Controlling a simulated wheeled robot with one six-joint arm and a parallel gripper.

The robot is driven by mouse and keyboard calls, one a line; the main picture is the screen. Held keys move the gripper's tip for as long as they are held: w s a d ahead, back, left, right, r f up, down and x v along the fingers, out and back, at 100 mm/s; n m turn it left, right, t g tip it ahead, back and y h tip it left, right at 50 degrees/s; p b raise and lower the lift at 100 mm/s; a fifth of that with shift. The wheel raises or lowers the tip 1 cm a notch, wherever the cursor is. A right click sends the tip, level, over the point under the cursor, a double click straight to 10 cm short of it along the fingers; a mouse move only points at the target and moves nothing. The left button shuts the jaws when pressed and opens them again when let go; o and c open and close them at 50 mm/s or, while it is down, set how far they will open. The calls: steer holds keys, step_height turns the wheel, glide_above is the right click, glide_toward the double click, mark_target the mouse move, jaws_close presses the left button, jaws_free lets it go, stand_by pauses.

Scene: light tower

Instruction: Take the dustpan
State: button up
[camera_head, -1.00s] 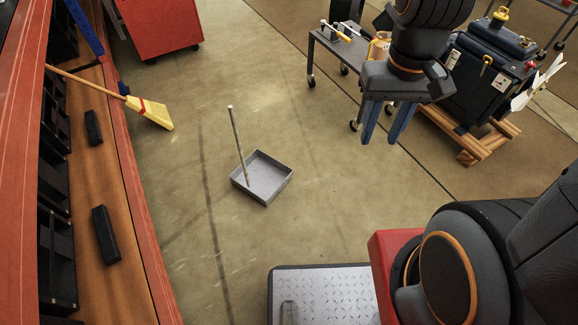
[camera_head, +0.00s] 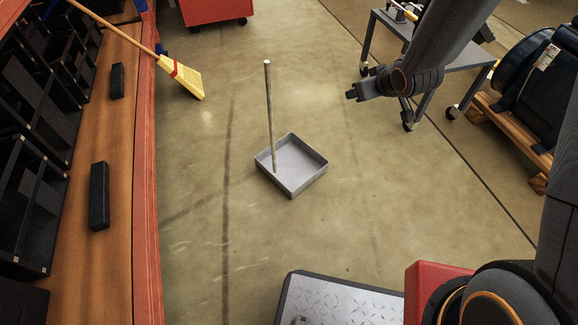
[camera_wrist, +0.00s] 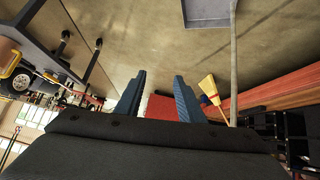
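The dustpan (camera_head: 299,178) is a grey square tray with a tall upright handle (camera_head: 269,112), standing on the floor in the middle of the head view. In the wrist view its tray (camera_wrist: 206,14) shows at the top, and its pole (camera_wrist: 233,62) runs down the right side. My gripper (camera_head: 352,95) is in the air to the right of the dustpan, apart from it. In the wrist view its two blue fingers (camera_wrist: 160,97) are spread with nothing between them.
A yellow broom (camera_head: 181,77) leans at the shelf (camera_head: 118,190) on the left. A grey cart (camera_head: 462,58) stands at the upper right, beside a black machine on a wooden pallet (camera_head: 511,130). A red cabinet (camera_head: 215,9) is at the back. The floor around the dustpan is clear.

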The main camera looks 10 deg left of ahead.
mark_target(273, 136)
steer(key=w+a+f+n+y+b, duration=0.25)
steer(key=a+f+b, duration=0.25)
steer(key=a+f, duration=0.25)
steer(key=w+a+f+n+y+b, duration=0.1)
steer(key=a+f+y+b, duration=0.3)
steer(key=a+f+b, duration=0.4)
steer(key=s+a+f+n+y+b, duration=0.1)
steer(key=a+f+y+b, duration=0.1)
steer(key=f, duration=0.1)
steer(key=s+a+f+y+b, duration=0.2)
steer(key=a+f, duration=0.1)
steer(key=s+a+f+n+g+y+b, duration=0.1)
steer(key=a+f+y+b, duration=0.1)
steer(key=a+f, duration=0.1)
steer(key=shift+s+a+f+n, duration=0.1)
steer(key=shift+s+f+n, duration=0.25)
steer(key=shift+f, duration=0.25)
steer(key=shift+b+x, duration=0.5)
steer(key=shift+x, duration=0.65)
steer(key=b+x, duration=0.1)
steer(key=x, duration=0.1)
steer(key=b+x, duration=0.2)
steer(key=x, duration=0.1)
steer(key=shift+w+a+r, duration=0.15)
steer(key=shift+r, duration=0.05)
jaws_close()
